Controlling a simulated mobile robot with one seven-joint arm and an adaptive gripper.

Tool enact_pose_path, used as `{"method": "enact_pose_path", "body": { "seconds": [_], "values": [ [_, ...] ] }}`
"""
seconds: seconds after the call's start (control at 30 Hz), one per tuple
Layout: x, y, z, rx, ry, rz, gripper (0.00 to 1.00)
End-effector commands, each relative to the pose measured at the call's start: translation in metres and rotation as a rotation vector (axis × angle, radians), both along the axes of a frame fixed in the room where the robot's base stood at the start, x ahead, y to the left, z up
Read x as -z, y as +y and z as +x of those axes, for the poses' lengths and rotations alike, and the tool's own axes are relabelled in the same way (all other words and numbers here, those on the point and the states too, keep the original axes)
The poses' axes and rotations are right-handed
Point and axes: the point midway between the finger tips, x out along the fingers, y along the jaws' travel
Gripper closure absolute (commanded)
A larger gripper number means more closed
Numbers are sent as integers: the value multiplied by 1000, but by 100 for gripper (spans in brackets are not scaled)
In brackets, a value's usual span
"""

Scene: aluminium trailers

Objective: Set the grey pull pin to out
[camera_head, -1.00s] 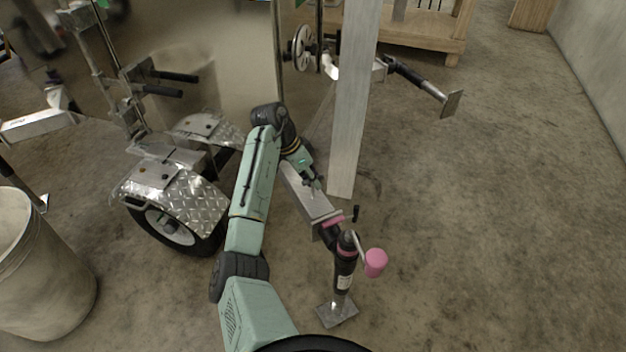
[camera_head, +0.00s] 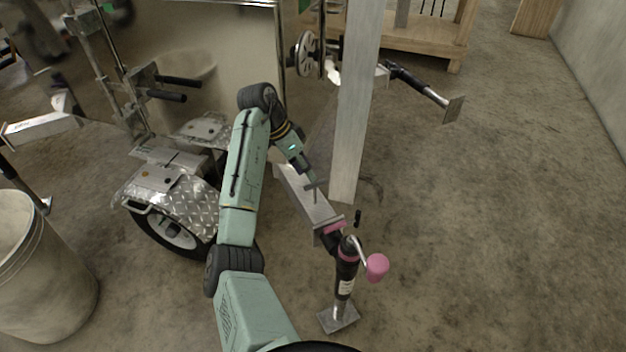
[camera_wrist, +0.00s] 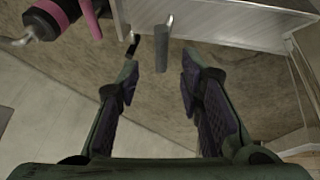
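The grey pull pin shows in the wrist view as a plain grey cylindrical grip (camera_wrist: 161,50) with a short metal piece at its top, beside the silver trailer beam (camera_wrist: 230,18). My gripper (camera_wrist: 160,74) is open and empty. Its two fingertips lie on either side of the grip's near end, with a gap on both sides. I cannot tell the depth between them. In the head view my gripper (camera_head: 315,187) is beside the silver beam (camera_head: 307,203); the pin cannot be told apart from the fingers there.
A black pin (camera_head: 358,217) stands near the black jack (camera_head: 346,276) with a pink crank grip (camera_head: 377,267). The black pin also shows left of the grey grip in the wrist view (camera_wrist: 132,46). A pale upright post (camera_head: 354,120) stands right of my gripper. Floor at right is clear.

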Motion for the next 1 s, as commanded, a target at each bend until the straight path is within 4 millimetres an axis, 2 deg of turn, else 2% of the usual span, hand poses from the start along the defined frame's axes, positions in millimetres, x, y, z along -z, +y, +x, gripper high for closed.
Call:
{"method": "enact_pose_path", "body": {
  "seconds": [0.03, 0.13, 0.3, 1.0],
  "values": [
    [-11, 5, 1, -1, -3, 1, 66],
    [-27, 13, 0, 0, -3, 1, 66],
    [-43, 20, -1, -1, 0, 1, 66],
    [-47, 22, -1, -1, 1, 0, 66]
  ]
}}
